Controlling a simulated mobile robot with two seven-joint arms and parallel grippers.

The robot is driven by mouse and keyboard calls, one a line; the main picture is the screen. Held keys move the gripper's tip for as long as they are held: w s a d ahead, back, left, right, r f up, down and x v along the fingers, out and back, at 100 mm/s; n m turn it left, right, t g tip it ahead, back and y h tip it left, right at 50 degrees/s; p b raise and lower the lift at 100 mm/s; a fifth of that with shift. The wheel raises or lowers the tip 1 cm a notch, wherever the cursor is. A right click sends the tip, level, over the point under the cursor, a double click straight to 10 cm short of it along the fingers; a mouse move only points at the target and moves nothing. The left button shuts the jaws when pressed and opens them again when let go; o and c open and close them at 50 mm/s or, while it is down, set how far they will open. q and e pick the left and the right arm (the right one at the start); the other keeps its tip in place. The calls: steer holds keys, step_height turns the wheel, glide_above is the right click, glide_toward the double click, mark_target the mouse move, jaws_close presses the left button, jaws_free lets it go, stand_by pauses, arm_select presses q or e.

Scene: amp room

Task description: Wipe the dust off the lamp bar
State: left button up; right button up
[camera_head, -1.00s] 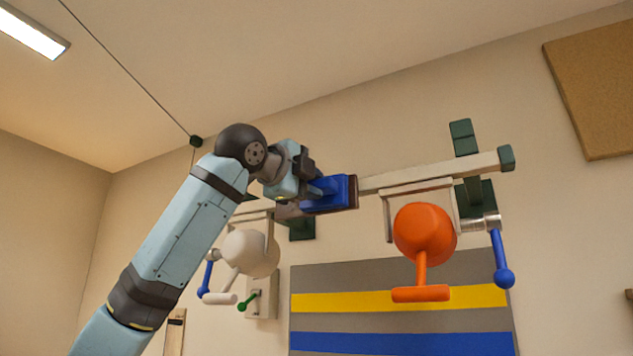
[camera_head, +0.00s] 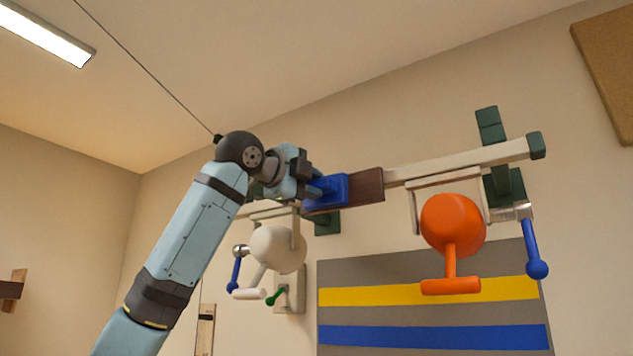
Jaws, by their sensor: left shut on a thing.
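The lamp bar (camera_head: 440,167) is a long cream bar with dark green end pieces, running along the wall at a slight slope. My left gripper (camera_head: 304,180) is shut on a blue block-like wiper (camera_head: 326,190), held at the bar's left-middle part. A dark brown patch (camera_head: 367,186) shows on the bar just right of the blue wiper; I cannot tell for sure that it is dust. The wiper, gripper and arm hide part of the bar. My right gripper is not in view.
An orange lamp (camera_head: 452,222) and a white lamp (camera_head: 276,248) hang below the bar. A blue-tipped lever (camera_head: 535,262) hangs at the right, near the green bracket (camera_head: 489,124). A striped panel (camera_head: 400,270) lies on the wall behind.

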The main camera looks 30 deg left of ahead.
arm_select(q)
steer(key=a, duration=0.5)
steer(key=shift+w+a, duration=0.25)
steer(key=shift+s+d, duration=0.1)
steer(key=shift+d+b+v, duration=0.2)
steer(key=shift+b+v, duration=0.1)
steer(key=shift+v, duration=1.1)
steer(key=shift+d+b+v, duration=0.25)
steer(key=shift+v, duration=1.15)
steer(key=shift+s+a, duration=0.1)
steer(key=shift+s, duration=0.15)
steer(key=v, duration=0.3)
steer(key=shift+d, duration=0.25)
steer(key=shift+w, duration=0.15)
